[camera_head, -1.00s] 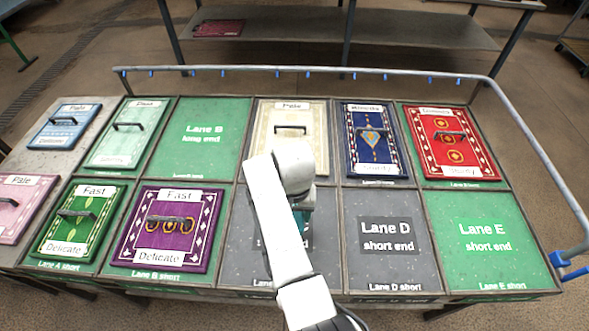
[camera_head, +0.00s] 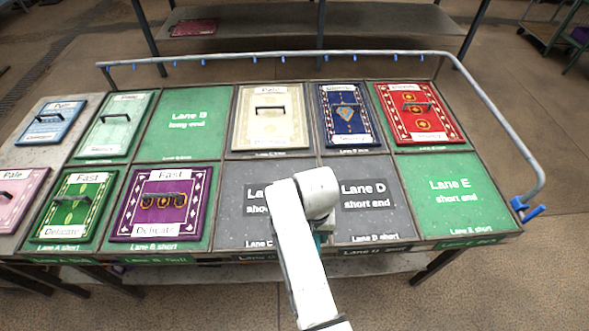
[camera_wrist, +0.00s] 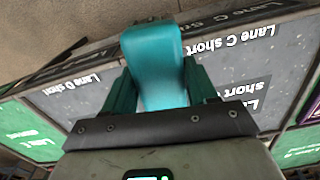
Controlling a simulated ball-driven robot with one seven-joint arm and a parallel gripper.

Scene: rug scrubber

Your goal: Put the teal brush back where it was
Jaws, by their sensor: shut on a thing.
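The teal brush (camera_wrist: 155,60) is held between the two dark fingers of my gripper (camera_wrist: 158,88) in the wrist view. Its smooth, broad teal body reaches up past the fingertips. The brush's far end and underside do not show clearly. In the head view my white arm hides most of the gripper, and only a sliver of teal shows beside it near the front edge of the table, around the border of Lane C short end (camera_head: 240,210) and Lane D short end (camera_head: 385,222). I cannot tell its height above the table.
A grey rail (camera_head: 250,58) with blue hooks runs along the back and right of the table. Handled rugs lie on many panels, among them purple (camera_head: 207,185), cream (camera_head: 245,135), blue (camera_head: 325,125) and red (camera_head: 440,132). Lane E short end (camera_head: 455,220) is bare.

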